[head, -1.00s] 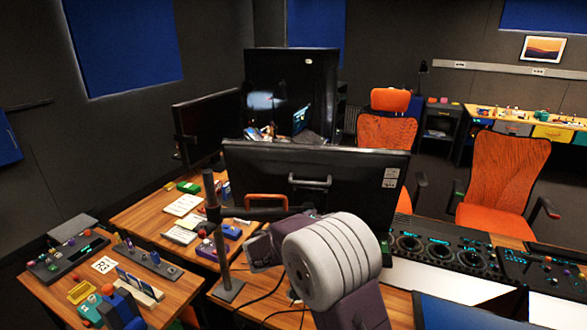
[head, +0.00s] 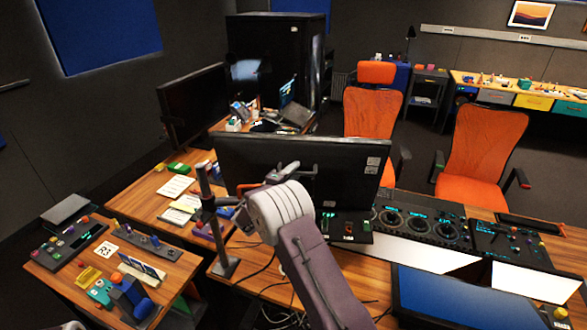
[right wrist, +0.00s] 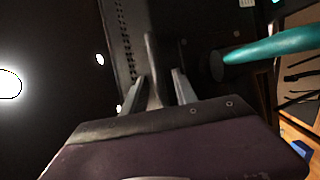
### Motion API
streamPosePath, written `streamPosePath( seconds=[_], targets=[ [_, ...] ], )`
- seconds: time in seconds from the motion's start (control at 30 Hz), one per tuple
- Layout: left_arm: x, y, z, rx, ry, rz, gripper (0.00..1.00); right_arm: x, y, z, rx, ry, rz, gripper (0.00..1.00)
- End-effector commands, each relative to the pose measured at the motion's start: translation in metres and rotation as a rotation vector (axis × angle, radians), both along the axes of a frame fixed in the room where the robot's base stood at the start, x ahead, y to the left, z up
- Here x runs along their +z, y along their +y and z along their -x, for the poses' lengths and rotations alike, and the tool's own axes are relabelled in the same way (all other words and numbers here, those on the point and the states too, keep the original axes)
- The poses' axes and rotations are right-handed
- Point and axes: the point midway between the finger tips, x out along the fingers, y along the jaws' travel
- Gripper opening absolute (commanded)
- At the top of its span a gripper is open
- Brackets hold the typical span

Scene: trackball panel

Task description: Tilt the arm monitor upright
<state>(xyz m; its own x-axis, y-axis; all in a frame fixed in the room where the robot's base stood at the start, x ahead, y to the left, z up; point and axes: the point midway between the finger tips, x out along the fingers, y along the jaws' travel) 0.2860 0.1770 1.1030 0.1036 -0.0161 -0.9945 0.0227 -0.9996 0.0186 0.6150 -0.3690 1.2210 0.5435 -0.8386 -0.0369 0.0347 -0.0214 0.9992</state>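The arm monitor (head: 345,160) shows its black back in the middle of the head view, held by a dark pole (head: 207,215) at its left. Its exact tilt is hard to judge. My right gripper (head: 284,172) is at the monitor's back and hides part of it, including most of the handle area. In the right wrist view, my right gripper (right wrist: 160,88) has its two grey fingers apart, one on each side of a grey bar (right wrist: 152,62) on the monitor's back. Gaps show beside the bar; contact is not clear. My left gripper is not in view.
A teal rod (right wrist: 270,45) crosses the right wrist view at right. Another dark monitor (head: 195,100) stands behind at left. A control console (head: 415,225) lies right of the arm monitor, and a blue screen (head: 460,305) is in front. Orange chairs (head: 485,145) stand behind.

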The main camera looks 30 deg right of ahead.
Motion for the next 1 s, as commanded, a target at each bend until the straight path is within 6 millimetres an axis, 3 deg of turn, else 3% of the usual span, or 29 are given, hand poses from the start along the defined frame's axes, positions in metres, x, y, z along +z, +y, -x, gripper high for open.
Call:
streamPosePath(
  seconds=[0.27, 0.37, 0.4, 1.0],
  targets=[
    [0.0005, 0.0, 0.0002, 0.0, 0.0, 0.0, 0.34, -0.0007, -0.0018, -0.0016, 0.001, 0.0, 0.0, 0.32],
    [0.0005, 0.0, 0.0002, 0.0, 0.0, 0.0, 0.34, -0.0006, -0.0018, -0.0015, 0.001, 0.0, 0.0, 0.04],
    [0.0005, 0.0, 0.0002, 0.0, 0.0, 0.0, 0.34, -0.0007, -0.0018, -0.0015, 0.001, 0.0, 0.0, 0.0],
    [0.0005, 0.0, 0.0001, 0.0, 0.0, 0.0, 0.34, -0.0013, -0.0018, -0.0009, 0.0, 0.002, -0.001, 0.0]
  ],
)
